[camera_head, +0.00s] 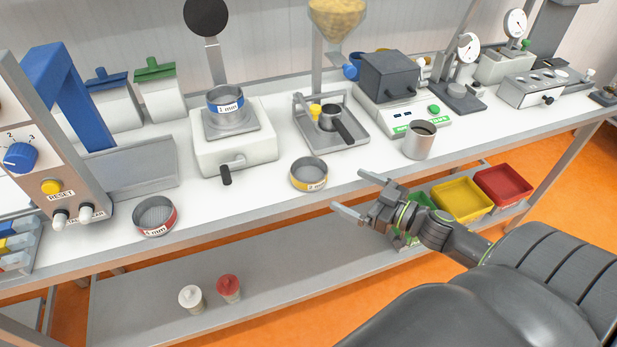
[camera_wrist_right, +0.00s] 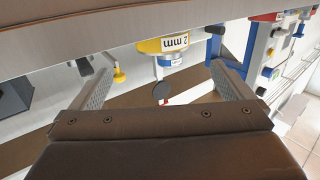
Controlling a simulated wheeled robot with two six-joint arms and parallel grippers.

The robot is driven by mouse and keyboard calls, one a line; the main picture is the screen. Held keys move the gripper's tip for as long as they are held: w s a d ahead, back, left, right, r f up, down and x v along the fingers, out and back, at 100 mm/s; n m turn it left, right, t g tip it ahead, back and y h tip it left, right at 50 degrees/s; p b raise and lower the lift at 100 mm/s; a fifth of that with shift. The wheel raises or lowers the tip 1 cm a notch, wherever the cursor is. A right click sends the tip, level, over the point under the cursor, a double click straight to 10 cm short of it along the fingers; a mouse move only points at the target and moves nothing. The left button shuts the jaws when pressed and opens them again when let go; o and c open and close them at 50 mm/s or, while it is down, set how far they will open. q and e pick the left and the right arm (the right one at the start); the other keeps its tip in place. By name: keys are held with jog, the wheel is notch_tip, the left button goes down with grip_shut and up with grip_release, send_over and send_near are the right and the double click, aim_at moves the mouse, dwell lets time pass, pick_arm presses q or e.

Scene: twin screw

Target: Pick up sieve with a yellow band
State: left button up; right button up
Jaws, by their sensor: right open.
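The sieve with a yellow band (camera_head: 309,175) is a round metal ring marked "2 mm". It sits on the white bench top close to the front edge. In the right wrist view the yellow-banded sieve (camera_wrist_right: 162,46) appears upside down, beyond the fingertips and between their lines. My right gripper (camera_head: 349,190) is open and empty, in front of the bench edge and to the right of the sieve, apart from it. In the wrist view both fingers of the right gripper (camera_wrist_right: 160,70) are spread wide. My left gripper is not in view.
A red-banded sieve (camera_head: 155,216) sits at the bench's left, and a blue-banded sieve (camera_head: 225,100) rests on the white shaker (camera_head: 234,150). A metal tray (camera_head: 352,138) and a metal cup (camera_head: 419,142) stand behind and right. The bench's front edge (camera_head: 265,213) lies close to my gripper.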

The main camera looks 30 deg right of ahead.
aim_at(325, 177)
jog(key=shift+w+a+r+p, duration=0.1)
jog(key=shift+w+a+p, duration=0.1)
jog(key=shift+w+p, duration=0.35)
jog(key=p+x, duration=0.2)
jog(key=x, duration=0.3)
jog(key=shift+w+a, duration=0.1)
jog(key=shift+w, duration=0.25)
jog(key=shift+w+a+p, duration=0.2)
jog(key=shift+w+p, duration=0.1)
jog(key=shift+w, duration=0.1)
jog(key=shift+w+a, duration=0.15)
jog(key=shift+w, duration=0.2)
jog(key=p+x, duration=0.1)
jog(key=x, duration=0.2)
jog(key=shift+w+a, duration=0.2)
jog(key=shift+a, duration=0.1)
jog(key=shift+w+a, duration=0.1)
jog(key=shift+w, duration=0.3)
jog(key=shift+s, duration=0.1)
jog(key=c, duration=1)
